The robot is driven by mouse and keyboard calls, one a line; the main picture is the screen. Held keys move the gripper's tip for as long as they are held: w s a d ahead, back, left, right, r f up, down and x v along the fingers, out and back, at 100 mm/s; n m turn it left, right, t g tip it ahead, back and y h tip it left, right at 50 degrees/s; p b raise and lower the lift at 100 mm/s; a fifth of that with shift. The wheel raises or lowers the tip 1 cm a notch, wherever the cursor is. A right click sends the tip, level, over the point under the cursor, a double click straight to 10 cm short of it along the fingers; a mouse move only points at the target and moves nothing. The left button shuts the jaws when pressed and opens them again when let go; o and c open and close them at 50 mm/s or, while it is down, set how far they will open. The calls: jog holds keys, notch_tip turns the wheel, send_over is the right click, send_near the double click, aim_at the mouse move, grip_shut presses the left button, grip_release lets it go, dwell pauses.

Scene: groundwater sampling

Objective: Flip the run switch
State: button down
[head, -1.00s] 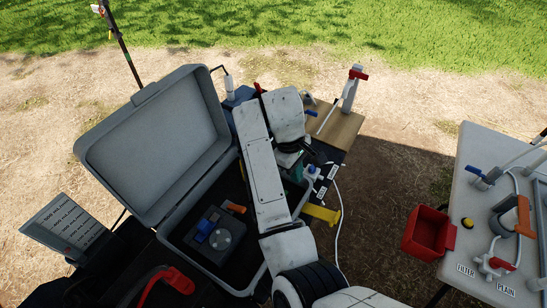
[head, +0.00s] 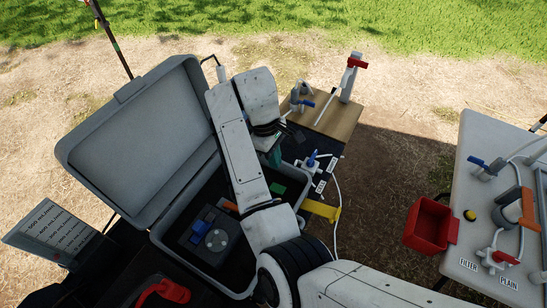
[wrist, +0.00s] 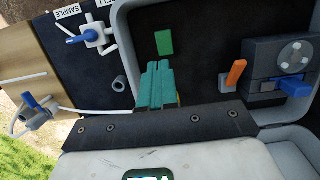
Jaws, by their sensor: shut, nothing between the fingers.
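An orange lever (wrist: 236,72) stands out beside a grey pump unit (wrist: 280,62) inside the open grey case; it may be the run switch, but no label for it is readable. The lever also shows in the head view (head: 231,206), partly behind my arm. The pump has a round grey head and a blue lever (wrist: 291,87). My gripper (wrist: 158,68) has teal fingers, shut and empty. In the wrist view it is left of the orange lever, apart from it, below a flat green patch (wrist: 164,42). My arm hides part of the case in the head view.
The raised case lid (head: 140,150) stands left of my arm. White valves with blue handles (head: 312,160) and a white hose are right of the case, near a yellow part (head: 322,210). A red bin (head: 430,228) and a second table (head: 470,200) are further right.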

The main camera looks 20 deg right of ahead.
aim_at(281, 187)
jog(key=f, duration=0.3)
jog(key=s+f, duration=0.1)
jog(key=f, duration=0.2)
jog(key=d+f, duration=0.1)
jog(key=f, duration=0.3)
jog(key=shift+s+f, duration=0.1)
jog(key=shift+s, duration=0.25)
